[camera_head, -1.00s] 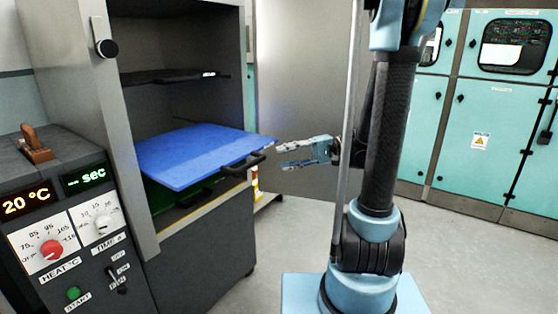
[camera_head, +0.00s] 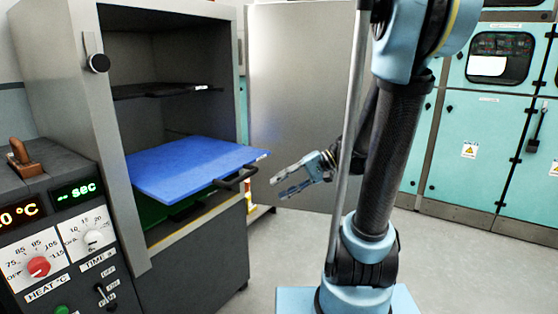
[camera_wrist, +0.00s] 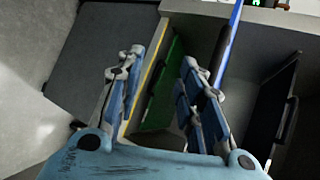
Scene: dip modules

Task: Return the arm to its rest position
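My gripper (camera_head: 284,182) is open and empty in the head view. It hangs in free air to the right of the oven's open front, beside the black handle (camera_head: 236,180) of the shelf with the blue board and apart from it. In the wrist view its two fingers (camera_wrist: 158,88) stand spread, with nothing held between them. My arm is bent, with the gripper pointing left and slightly down in the head view.
The oven door (camera_head: 300,90) stands open behind my gripper. Teal cabinets (camera_head: 470,160) line the right. Floor between is clear.

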